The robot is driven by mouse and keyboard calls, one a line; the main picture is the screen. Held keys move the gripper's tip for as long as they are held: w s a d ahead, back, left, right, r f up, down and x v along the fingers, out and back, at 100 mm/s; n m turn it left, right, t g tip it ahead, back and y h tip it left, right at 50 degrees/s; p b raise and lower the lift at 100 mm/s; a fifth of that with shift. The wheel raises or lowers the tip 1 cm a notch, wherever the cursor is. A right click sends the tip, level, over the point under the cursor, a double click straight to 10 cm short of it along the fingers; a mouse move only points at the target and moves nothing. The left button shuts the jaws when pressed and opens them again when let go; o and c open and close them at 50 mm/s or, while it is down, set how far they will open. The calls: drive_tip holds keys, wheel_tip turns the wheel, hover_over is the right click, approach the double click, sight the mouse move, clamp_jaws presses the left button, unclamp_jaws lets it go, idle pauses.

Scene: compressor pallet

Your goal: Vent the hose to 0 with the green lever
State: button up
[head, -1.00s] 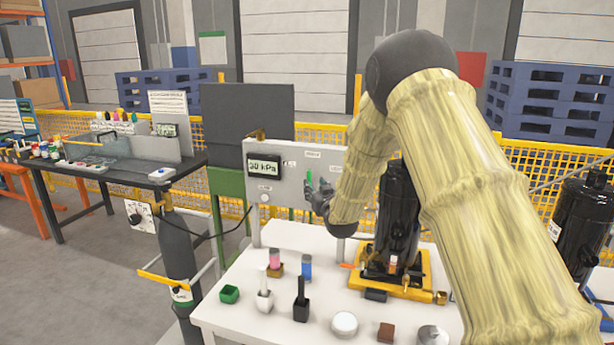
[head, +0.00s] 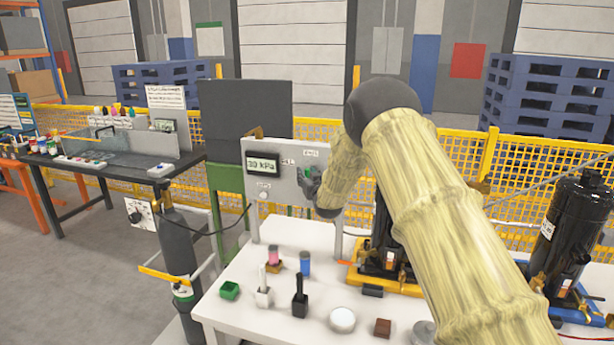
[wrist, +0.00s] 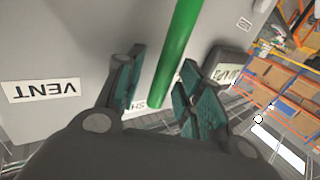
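The green lever (wrist: 180,50) stands out from a grey panel (head: 286,158) and runs between my two fingers in the wrist view. My gripper (wrist: 165,95) is open around it, with the teal pads on either side and gaps showing. In the head view my gripper (head: 310,180) is at the panel's front, partly hiding the lever. A label reading VENT (wrist: 42,88) shows upside down left of the lever. Another label (wrist: 140,104), partly hidden, lies behind the fingers. The panel's display (head: 262,164) seems to read 30 or 39 kPa; its last digit is unclear.
A black compressor (head: 578,222) stands at right. A grey cylinder (head: 180,245) stands left of the table. My arm hides part of the table.

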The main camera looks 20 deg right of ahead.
clamp_jaws()
drive_tip(key=shift+f, duration=0.1)
drive_tip(key=s+d+f+m+t+h+b, duration=0.3)
drive_tip(key=d+m+b, duration=0.3)
drive_tip(key=m+b, duration=0.5)
drive_tip(key=s+t+h+b, duration=0.1)
drive_tip(key=b, duration=0.6)
drive_tip(key=shift+s+d+f+t, duration=0.15)
drive_tip(key=shift+d+f+t, duration=0.05)
drive_tip(key=shift+f+t, duration=0.1)
